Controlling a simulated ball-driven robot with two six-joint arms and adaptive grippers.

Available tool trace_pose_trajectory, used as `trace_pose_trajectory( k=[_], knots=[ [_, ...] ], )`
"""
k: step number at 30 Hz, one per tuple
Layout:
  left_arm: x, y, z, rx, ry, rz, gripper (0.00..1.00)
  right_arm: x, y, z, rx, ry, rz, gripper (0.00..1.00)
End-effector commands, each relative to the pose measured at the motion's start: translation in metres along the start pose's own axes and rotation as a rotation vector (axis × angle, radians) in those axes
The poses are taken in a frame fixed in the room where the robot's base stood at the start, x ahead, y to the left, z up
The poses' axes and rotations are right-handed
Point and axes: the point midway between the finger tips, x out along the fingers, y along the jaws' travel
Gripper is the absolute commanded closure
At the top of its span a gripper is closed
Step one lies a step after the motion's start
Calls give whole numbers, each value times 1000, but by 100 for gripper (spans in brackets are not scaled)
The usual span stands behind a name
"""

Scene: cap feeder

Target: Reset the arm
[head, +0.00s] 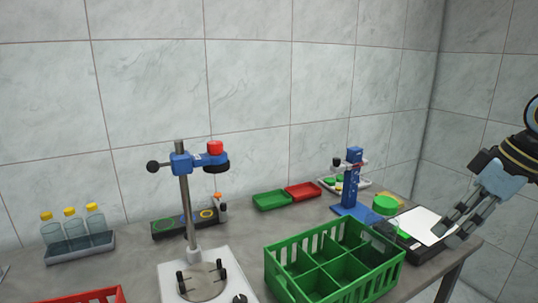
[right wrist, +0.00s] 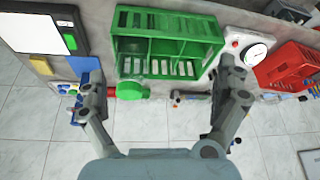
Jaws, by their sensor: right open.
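My right gripper (head: 451,231) comes in from the right in the head view, at the right end of the table, over or near the black device with a white top (head: 420,224). In the right wrist view my right gripper (right wrist: 157,76) is open, its two fingers wide apart with nothing held. A green round cap-like part (right wrist: 132,90) shows between the fingers, apart from them. The green divided crate (right wrist: 170,42) lies beyond the fingertips; in the head view the crate (head: 277,266) stands left of the gripper. My left gripper is not in view.
A blue stand (head: 352,190) and a green round part (head: 385,204) stand behind the crate. A clamp stand (head: 188,220) is at centre left. Green (head: 271,201) and red (head: 304,191) trays lie at the back. Yellow-capped bottles (head: 71,226) stand left. A red crate (head: 95,296) is at the front.

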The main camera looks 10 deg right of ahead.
Motion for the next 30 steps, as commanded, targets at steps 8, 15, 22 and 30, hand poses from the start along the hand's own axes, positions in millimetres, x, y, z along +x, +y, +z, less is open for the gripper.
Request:
trace_pose_trajectory(
  k=[8, 15, 22, 30],
  knots=[
    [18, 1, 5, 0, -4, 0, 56, 46, -22, 23, 36, -20, -70, 0],
    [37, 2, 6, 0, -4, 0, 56, 107, -34, 61, 131, -64, -127, 0],
    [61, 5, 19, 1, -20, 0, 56, 206, -45, 125, 301, -115, -140, 0],
    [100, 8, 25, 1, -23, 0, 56, 367, -92, 274, 550, -242, -53, 0]
  ],
)
